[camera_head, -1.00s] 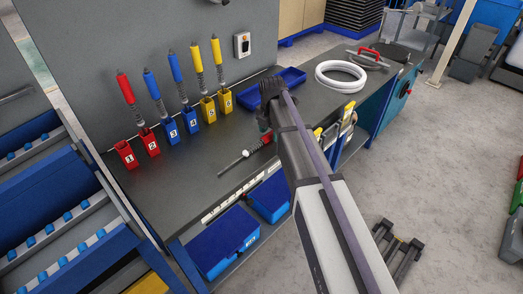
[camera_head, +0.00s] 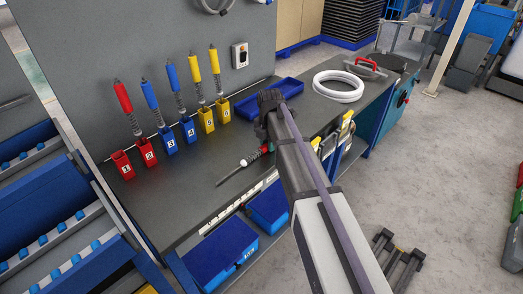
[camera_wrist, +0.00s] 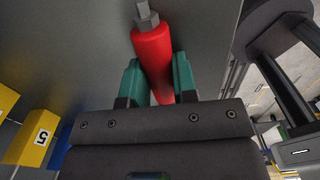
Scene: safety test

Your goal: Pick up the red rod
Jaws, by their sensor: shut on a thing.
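The red rod has a grey spring section (camera_head: 251,159) and a thin dark tip pointing left, low over the front of the grey bench. I cannot tell whether it touches the bench top. In the wrist view its red handle (camera_wrist: 153,52) sits between the teal fingertips of my gripper (camera_wrist: 153,82). My gripper (camera_head: 268,147) is shut on this handle, which my arm partly hides in the head view. Another red rod (camera_head: 123,97) stands tilted in the red holder marked 2 (camera_head: 147,153). The red holder marked 1 (camera_head: 123,166) is empty.
Blue rods (camera_head: 149,93) and yellow rods (camera_head: 195,69) stand in numbered holders along the back panel. A blue tray (camera_head: 270,97) and white coiled hose (camera_head: 338,86) lie farther right. Blue bins (camera_head: 220,255) sit below the bench front. The bench (camera_head: 190,185) left of the rod is clear.

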